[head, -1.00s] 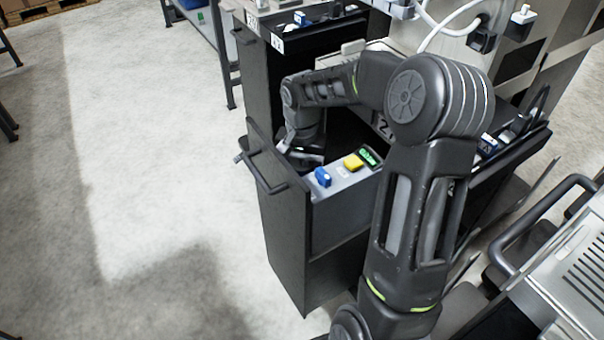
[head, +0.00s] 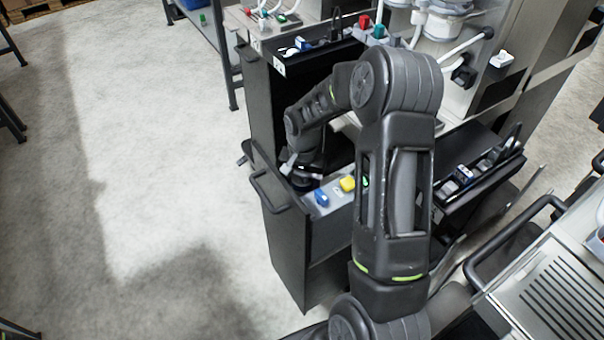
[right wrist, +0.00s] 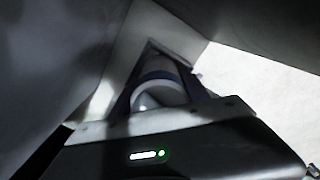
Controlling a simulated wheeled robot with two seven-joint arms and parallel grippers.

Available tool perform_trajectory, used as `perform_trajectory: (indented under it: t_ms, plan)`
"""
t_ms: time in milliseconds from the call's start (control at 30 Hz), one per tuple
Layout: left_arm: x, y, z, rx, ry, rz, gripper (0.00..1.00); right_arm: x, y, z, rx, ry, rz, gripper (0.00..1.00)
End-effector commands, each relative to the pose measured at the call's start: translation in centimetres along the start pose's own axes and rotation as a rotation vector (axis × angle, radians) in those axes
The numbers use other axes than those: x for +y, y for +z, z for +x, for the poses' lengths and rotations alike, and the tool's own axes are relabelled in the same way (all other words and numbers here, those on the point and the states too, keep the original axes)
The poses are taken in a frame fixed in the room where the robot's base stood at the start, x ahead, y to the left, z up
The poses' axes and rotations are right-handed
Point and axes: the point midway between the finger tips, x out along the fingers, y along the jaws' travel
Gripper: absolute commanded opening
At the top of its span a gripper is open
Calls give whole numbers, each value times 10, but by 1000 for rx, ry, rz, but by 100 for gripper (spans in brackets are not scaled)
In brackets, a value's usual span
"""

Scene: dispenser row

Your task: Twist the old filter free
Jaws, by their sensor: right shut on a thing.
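My right gripper (head: 304,180) reaches down into the open top of a narrow black pull-out unit (head: 290,255). In the right wrist view a round white thing with a dark blue band (right wrist: 160,92), which looks like the old filter, sits between the fingers. My right gripper is shut on it. Its lower part and most of the fingers are hidden in shadow. In the head view my own wrist covers the filter. My left gripper is in neither view.
Beside my right gripper a grey panel carries a blue knob (head: 321,198) and a yellow knob (head: 347,184). A black bar handle (head: 268,190) sticks out at the unit's front. Neighbouring dark trays (head: 480,172) stand close on the right. The floor at left is clear.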

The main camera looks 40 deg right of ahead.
Motion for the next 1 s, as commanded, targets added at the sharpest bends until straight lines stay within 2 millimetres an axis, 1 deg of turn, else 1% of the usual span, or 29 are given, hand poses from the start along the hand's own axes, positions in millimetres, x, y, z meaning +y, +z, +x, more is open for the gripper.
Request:
perform_trajectory:
  t_ms: [33, 100, 267, 500, 667, 767, 867, 1000]
  plan:
    - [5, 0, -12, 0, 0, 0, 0, 1, 0, -7, 2, 2, 0, 1]
    - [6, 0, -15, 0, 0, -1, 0, 2, 0, -4, 4, 4, 0, 1]
    - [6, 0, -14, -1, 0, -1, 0, 3, -1, 0, 7, 4, 0, 1]
    - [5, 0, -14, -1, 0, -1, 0, 3, -1, -1, 6, 4, 3, 1]
    - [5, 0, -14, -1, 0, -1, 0, 3, -1, -1, 6, 4, 57, 1]
    - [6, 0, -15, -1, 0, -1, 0, 3, -1, -1, 7, 4, 140, 1]
    - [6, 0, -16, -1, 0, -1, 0, 3, -1, -2, 7, 4, 263, 1]
    - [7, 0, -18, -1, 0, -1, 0, 3, -1, -2, 7, 3, 491, 1]
